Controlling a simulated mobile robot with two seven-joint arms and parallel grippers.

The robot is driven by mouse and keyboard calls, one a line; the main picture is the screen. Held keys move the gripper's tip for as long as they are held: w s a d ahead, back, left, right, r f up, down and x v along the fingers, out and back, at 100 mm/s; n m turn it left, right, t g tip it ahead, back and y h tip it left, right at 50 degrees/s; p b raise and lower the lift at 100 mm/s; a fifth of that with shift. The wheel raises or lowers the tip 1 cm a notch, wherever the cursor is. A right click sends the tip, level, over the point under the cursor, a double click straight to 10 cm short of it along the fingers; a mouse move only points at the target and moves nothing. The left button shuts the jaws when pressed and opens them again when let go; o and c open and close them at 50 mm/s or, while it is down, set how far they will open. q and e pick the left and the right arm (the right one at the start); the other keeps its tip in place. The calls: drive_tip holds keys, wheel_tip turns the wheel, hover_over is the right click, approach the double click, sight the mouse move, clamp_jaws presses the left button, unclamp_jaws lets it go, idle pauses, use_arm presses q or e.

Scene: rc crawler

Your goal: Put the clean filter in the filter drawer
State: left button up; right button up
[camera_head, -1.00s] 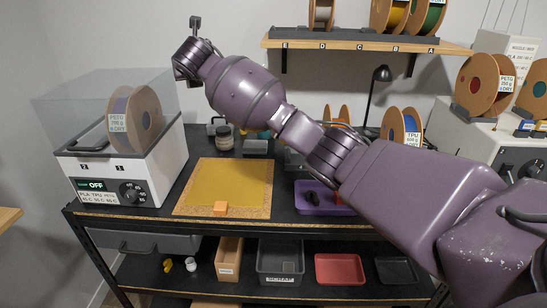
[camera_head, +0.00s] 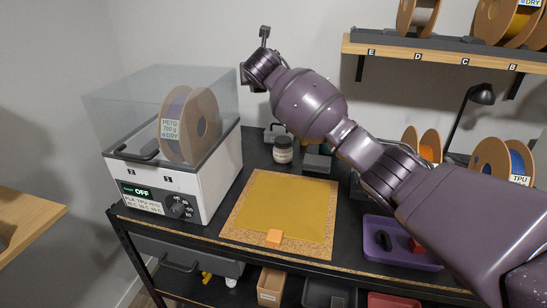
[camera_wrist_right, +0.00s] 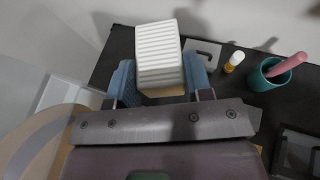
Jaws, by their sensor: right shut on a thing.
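The clean filter (camera_wrist_right: 160,55) is a white pleated block in the right wrist view. My right gripper (camera_wrist_right: 160,82) is shut on it, with a blue finger on each side. In the head view my right arm reaches in from the right, and its end (camera_head: 258,70) is raised at the rear, right of the white dryer (camera_head: 200,175). The filter is hidden there. A grey piece with a dark handle (camera_head: 277,132) stands at the back of the bench. I cannot tell whether it is the filter drawer. My left gripper is not in view.
The dryer has a clear lid and a spool (camera_head: 205,125) inside. A purple tray (camera_head: 375,251) is right; a teal cup (camera_wrist_right: 262,78) shows in the wrist view.

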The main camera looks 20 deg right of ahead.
wheel_tip(320, 180, down, 20)
drive_tip(key=b, duration=0.3)
drive_tip(key=shift+f, duration=0.2)
wheel_tip(320, 180, down, 5)
drive_tip(key=shift+w+r+b, duration=0.1)
drive_tip(key=shift+b, duration=0.45)
drive_tip(key=o, duration=0.9)
drive_tip(key=shift+o, duration=0.2)
